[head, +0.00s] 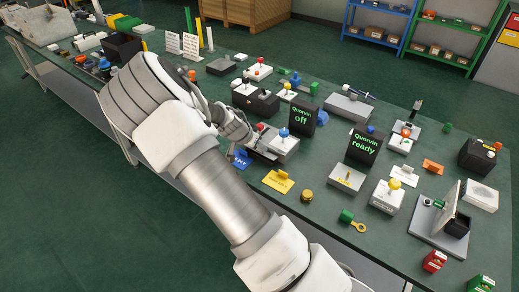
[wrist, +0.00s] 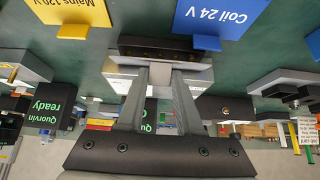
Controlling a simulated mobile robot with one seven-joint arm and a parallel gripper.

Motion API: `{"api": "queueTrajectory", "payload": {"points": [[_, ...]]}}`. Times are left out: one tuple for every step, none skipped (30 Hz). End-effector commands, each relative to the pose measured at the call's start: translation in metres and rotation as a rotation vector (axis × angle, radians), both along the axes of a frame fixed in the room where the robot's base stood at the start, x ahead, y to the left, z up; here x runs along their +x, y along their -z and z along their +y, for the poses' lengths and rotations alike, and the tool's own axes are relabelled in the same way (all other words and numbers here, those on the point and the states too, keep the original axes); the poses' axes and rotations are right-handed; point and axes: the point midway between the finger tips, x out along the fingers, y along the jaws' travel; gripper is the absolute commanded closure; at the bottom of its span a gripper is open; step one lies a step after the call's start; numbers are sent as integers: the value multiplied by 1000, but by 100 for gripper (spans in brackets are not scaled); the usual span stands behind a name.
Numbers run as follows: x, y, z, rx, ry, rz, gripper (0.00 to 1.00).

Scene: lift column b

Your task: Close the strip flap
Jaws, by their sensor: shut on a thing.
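My gripper (wrist: 161,78) reaches down at a grey box on the bench, with its fingertips at a pale plate that looks like the strip flap (wrist: 160,61). The fingers stand a little apart with the pale piece between their tips. A dark strip (wrist: 160,48) runs along the box just beyond the fingertips. In the head view my gripper (head: 249,139) is beside the box (head: 283,145) that has a blue knob. My arm and fingers hide part of the box and flap there, so the flap's angle is hard to tell.
Dark displays read "Quorvin off" (head: 302,117) and "Quorvin ready" (head: 363,144). Several switch boxes crowd the bench behind and to the right.

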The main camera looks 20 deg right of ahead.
Motion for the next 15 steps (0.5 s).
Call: {"api": "queueTrajectory", "payload": {"points": [[0,7,4,-28,-7,-17,100],[-1,8,5,-43,-7,-27,100],[-1,9,5,-64,-7,-39,100],[-2,9,6,-79,-7,-49,100],[-2,10,6,-93,-6,-59,100],[-2,11,7,-112,-6,-72,100],[-3,11,8,-125,-7,-81,100],[-3,12,7,-139,-6,-90,100],[-4,12,8,-155,-4,-102,100],[-4,13,9,-166,-5,-110,100],[-4,13,9,-179,-5,-117,100],[-4,14,9,-193,-7,-127,100],[-4,14,10,-203,-5,-135,100],[-5,14,10,-213,-5,-142,100],[-5,15,10,-224,-3,-150,100]]}}
